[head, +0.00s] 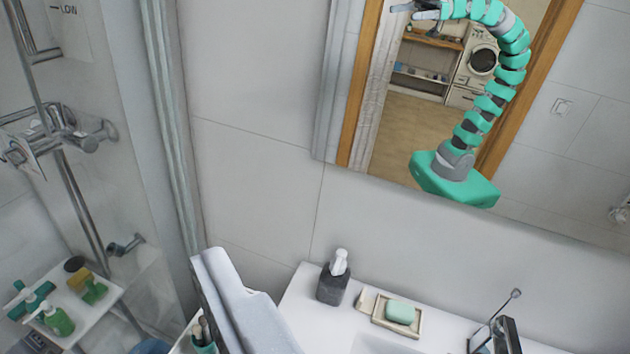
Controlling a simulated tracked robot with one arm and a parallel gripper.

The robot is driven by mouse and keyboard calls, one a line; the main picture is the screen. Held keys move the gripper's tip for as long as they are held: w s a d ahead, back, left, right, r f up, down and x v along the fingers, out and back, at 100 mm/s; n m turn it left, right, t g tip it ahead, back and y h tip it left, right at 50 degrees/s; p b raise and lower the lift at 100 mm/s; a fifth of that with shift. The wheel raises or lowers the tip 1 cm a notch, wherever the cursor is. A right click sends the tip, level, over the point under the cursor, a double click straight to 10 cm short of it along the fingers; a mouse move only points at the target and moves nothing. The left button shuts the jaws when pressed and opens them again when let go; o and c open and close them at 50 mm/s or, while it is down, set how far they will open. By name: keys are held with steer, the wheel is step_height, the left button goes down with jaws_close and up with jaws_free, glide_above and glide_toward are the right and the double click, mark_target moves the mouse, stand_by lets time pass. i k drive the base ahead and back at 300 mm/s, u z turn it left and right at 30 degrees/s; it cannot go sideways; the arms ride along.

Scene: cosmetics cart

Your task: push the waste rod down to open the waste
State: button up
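The waste rod (500,307) is a thin metal rod with a small round knob on top. It stands up at a slant just behind the tap (508,337), at the lower right, with its lower end hidden or hard to make out. The basin (385,345) is cut off by the bottom edge. My gripper shows only as a small reflection (426,10) at the top of the mirror, on the end of my green arm. It is too small to tell whether it is open or shut. Nothing of mine is seen touching the rod.
A dark soap dispenser (332,286) and a soap dish (385,325) with green soap (400,312) stand left of the tap. A grey towel (235,305) hangs at the lower left. The mirror (400,150) is on the wall above. Shower bottles (55,320) stand far left.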

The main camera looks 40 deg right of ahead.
mark_target(514, 294)
steer(key=z, duration=1.45)
steer(key=k, duration=1.05)
steer(key=z, duration=0.3)
steer(key=i, duration=1.05)
